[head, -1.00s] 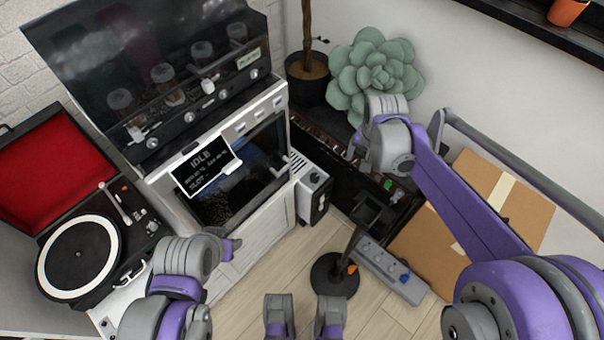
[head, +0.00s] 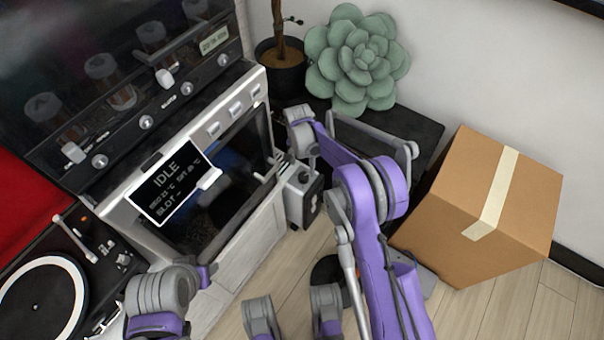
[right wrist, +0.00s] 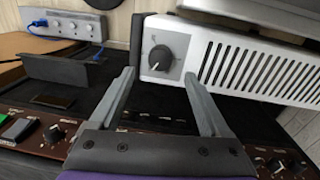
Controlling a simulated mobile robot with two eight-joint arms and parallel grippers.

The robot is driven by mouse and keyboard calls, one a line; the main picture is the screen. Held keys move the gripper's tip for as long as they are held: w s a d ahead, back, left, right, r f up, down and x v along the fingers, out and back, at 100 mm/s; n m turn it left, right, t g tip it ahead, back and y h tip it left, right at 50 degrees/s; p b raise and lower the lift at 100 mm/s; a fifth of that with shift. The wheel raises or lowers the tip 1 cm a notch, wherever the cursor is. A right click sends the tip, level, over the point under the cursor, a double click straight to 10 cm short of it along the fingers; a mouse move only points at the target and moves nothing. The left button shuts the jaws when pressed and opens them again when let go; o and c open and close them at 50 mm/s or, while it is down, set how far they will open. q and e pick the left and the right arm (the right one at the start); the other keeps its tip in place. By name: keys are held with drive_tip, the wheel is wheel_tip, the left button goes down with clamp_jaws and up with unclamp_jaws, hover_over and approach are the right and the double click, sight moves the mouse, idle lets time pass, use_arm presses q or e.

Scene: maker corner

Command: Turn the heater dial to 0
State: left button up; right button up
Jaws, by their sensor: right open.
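The heater is a small white box with a slotted vent face, seen close in the right wrist view (right wrist: 258,62) and beside the printer in the head view (head: 297,200).
A white-framed printer with a tilted screen (head: 168,188) stands left of the heater. A cardboard box (head: 490,205) is at the right, a succulent (head: 358,60) behind.

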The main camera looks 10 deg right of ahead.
sight(303, 175)
wheel_tip(303, 175, down, 6)
drive_tip(key=shift+s+d+f+b, duration=0.1)
drive_tip(key=shift+f+b, duration=0.1)
drive_tip(key=shift+b, duration=0.4)
clamp_jaws()
